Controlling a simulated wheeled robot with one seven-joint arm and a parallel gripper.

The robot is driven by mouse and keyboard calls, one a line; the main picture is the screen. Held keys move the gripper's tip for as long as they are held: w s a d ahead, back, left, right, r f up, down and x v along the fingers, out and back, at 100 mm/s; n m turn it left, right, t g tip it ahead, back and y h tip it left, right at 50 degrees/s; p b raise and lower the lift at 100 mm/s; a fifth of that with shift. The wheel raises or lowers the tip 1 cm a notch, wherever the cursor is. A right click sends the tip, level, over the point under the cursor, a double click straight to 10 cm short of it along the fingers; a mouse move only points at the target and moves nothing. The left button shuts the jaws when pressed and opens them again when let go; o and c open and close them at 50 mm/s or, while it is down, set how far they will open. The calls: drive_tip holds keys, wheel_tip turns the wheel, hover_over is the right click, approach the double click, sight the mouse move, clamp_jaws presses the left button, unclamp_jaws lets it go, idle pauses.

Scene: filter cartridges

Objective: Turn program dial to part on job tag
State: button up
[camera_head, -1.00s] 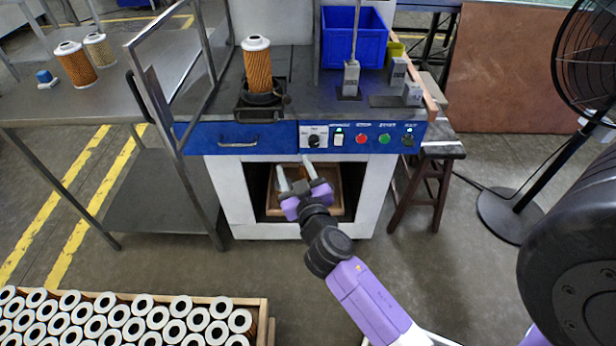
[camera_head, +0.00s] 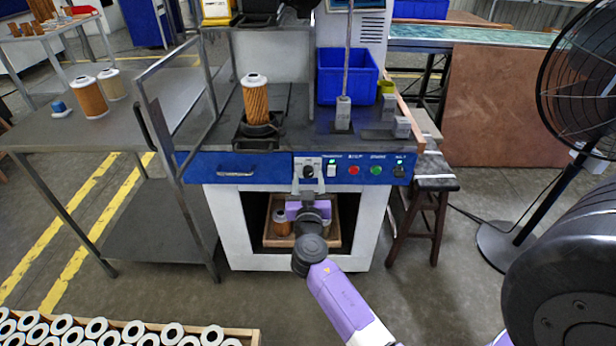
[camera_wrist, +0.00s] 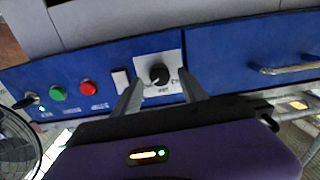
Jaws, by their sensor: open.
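The program dial (camera_head: 308,172) is a black knob on a white plate in the blue front panel of the machine. In the wrist view the dial (camera_wrist: 159,75) shows a light pointer line, but its markings are too small to read. My gripper (camera_head: 309,184) is open and empty just in front of the panel, below the dial. In the wrist view its two fingers stand to either side of the dial and apart from it; I cannot tell how far they are from the panel. I cannot make out a job tag.
A white switch (camera_head: 332,171), a red button (camera_head: 353,170), a green button (camera_head: 376,170) and a black switch (camera_head: 399,171) sit right of the dial. A drawer handle (camera_head: 236,174) is to the left. A pleated filter (camera_head: 255,97) stands on the machine top beside a blue bin (camera_head: 347,77).

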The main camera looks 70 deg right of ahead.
drive_tip(key=shift+w+d, duration=0.25)
drive_tip(key=shift+d, duration=0.3)
clamp_jaws()
